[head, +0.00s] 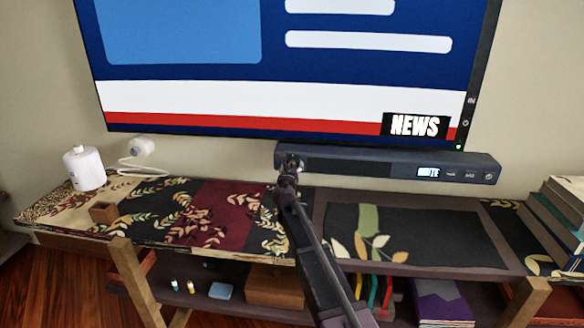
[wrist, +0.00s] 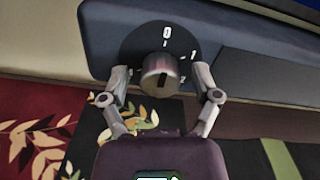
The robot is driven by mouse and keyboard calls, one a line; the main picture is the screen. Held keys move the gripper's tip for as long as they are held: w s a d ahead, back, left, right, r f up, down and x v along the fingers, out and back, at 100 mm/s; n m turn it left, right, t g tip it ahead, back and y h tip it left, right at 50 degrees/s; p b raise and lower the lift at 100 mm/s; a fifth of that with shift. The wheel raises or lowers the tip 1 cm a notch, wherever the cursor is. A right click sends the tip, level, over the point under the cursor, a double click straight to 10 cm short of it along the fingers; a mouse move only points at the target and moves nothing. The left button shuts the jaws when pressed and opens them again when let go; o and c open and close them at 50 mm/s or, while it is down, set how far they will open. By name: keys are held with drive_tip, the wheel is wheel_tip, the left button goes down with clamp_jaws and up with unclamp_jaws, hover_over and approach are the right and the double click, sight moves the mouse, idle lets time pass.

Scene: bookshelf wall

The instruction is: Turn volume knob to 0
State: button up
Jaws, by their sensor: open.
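The volume knob (wrist: 160,76) is a round metallic knob on a black dial plate (wrist: 133,46) on the front of a dark soundbar (wrist: 105,20). The dial shows a 0 at the top, with a 1 and what looks like a 2 down its right side. A dark mark on the knob face appears to point down. My gripper (wrist: 161,72) is open, with one finger on each side of the knob; I cannot tell whether they touch it. In the head view my gripper (head: 290,163) is at the left end of the soundbar (head: 350,166) and hides the knob.
The soundbar's display (head: 428,173) seems to read MUTE. A television (head: 270,90) hangs above. The low cabinet top (head: 410,230) is mostly clear.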

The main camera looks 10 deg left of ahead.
drive_tip(key=shift+s, duration=0.1)
drive_tip(key=s, duration=1.1)
drive_tip(key=shift+s+a, duration=0.2)
drive_tip(key=shift+s, duration=0.2)
